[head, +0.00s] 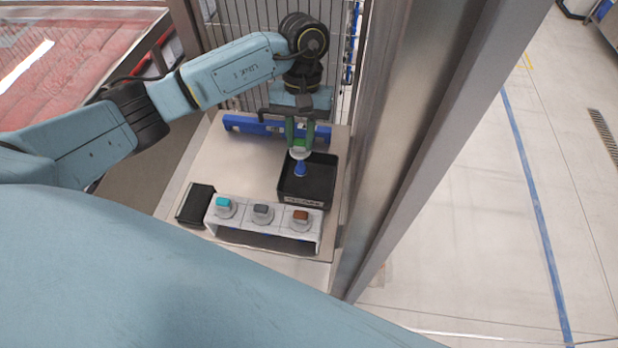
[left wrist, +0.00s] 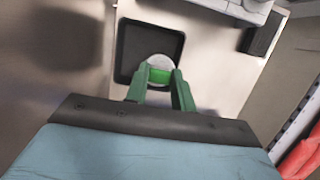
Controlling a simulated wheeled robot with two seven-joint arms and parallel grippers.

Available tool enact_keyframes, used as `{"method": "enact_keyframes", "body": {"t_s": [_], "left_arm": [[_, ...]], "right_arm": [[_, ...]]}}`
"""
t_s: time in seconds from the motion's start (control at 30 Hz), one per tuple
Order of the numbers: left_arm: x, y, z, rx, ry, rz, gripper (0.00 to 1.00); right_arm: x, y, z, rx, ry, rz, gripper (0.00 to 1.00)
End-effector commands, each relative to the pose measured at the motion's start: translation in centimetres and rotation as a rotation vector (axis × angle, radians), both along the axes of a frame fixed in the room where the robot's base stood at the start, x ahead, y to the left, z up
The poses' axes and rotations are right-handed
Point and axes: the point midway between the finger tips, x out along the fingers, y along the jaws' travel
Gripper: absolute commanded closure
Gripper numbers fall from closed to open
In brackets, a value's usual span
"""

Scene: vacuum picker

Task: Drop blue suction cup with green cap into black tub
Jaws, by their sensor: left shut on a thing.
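The blue suction cup (head: 300,168) with a pale upper part hangs from my left gripper (head: 299,147), over the black tub (head: 322,198). The left gripper has green fingers and is shut on the cup's upper part. In the left wrist view the fingers (left wrist: 160,88) close on the cup's green cap (left wrist: 159,76), with a pale round collar around it. The black tub (left wrist: 124,46) lies below and beyond it in that view. The blue end is hidden there. My right gripper is in neither view.
A white rack (head: 262,226) in front of the tub holds cups with teal, grey and brown caps. A small black box (head: 196,204) stands left of the rack. A blue bar (head: 250,125) lies behind the tub. A metal post (head: 395,150) rises close on the right.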

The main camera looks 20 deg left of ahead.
Motion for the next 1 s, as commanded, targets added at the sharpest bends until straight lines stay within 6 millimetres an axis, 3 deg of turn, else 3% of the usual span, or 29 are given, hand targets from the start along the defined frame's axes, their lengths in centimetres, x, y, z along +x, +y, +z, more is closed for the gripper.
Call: {"method": "enact_keyframes", "body": {"t_s": [0.1,0.13,0.3,0.67,0.83,1.0], "left_arm": [[0.0,0.0,0.0,0.0,0.0,0.0,0.9],[0.0,0.0,0.0,0.0,0.0,0.0,0.73],[0.0,0.0,0.0,0.0,0.0,-0.001,0.51],[0.2,0.0,0.5,-0.001,-0.002,-0.001,0.5],[0.9,0.2,2.8,-0.001,-0.006,-0.001,0.5],[2.0,0.5,6.8,0.002,-0.007,-0.001,0.5]], "right_arm": [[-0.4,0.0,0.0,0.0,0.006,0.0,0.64],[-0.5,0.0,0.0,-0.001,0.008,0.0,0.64],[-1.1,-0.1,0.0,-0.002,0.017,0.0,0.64],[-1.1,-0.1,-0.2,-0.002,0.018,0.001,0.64],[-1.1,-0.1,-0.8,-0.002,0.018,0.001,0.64],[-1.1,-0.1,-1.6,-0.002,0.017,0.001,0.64]]}}
